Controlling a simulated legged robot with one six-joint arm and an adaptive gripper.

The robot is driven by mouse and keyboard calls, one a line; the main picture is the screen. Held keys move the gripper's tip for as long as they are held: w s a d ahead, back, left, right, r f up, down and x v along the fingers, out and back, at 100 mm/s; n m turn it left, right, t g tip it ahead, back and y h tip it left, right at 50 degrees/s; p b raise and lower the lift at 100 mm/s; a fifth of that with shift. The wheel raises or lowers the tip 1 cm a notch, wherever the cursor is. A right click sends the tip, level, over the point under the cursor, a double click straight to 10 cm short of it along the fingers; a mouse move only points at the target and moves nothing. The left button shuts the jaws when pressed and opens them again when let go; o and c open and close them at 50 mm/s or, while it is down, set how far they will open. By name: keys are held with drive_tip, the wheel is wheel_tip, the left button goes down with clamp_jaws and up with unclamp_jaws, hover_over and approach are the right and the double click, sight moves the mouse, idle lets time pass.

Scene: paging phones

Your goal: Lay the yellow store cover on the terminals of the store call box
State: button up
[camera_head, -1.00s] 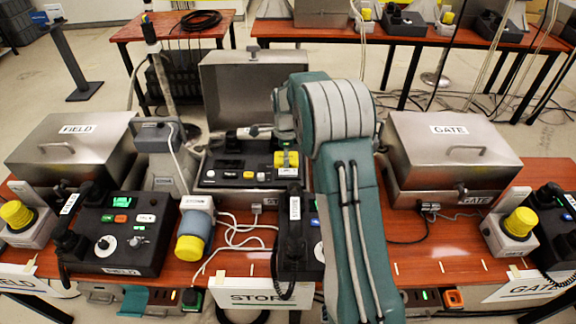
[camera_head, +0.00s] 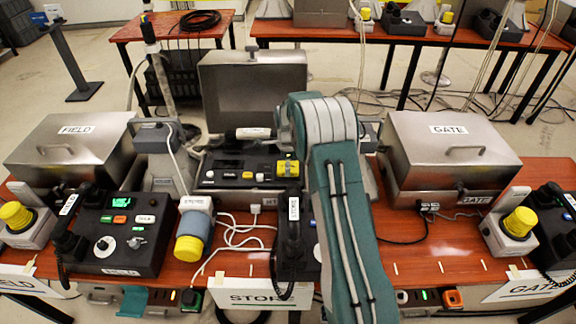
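The store call box (camera_head: 252,95) stands open at the middle of the table, its metal lid raised at the back. A small yellow piece (camera_head: 288,167), which looks like the store cover, is at the panel's right part, close beside my arm. I cannot tell whether it rests on the terminals or is held just above. My arm reaches over the box's right side. My gripper's fingers cannot be made out near the yellow piece, and the elbow hides part of the area.
The closed field box (camera_head: 75,140) is at left and the closed gate box (camera_head: 450,150) at right. A black handset (camera_head: 293,235) and the STORE sign (camera_head: 250,296) are in front. A grey-blue lamp with a yellow cap (camera_head: 190,246) and loose white cables lie left of the handset.

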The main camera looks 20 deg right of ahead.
drive_tip(key=shift+a, duration=0.25)
drive_tip(key=s+a+r+n+t, duration=0.1)
drive_tip(key=s+a+r+n, duration=0.2)
drive_tip(key=r, duration=0.9)
drive_tip(key=s+a+r+n, duration=0.1)
drive_tip(key=s+r+n, duration=0.25)
drive_tip(key=r, duration=0.75)
drive_tip(key=s+a+r+n+t, duration=0.25)
drive_tip(key=s+r+n, duration=0.2)
drive_tip(key=s, duration=0.55)
drive_tip(key=s+a+r+n+t, duration=0.1)
drive_tip(key=s+a+r+n, duration=0.35)
drive_tip(key=s, duration=0.45)
drive_tip(key=s+a+f+n+t, duration=0.1)
drive_tip(key=s+f+n, duration=0.3)
drive_tip(key=s+n, duration=0.3)
drive_tip(key=s, duration=0.4)
drive_tip(key=shift+s+a, duration=0.2)
drive_tip(key=shift+r, duration=0.1)
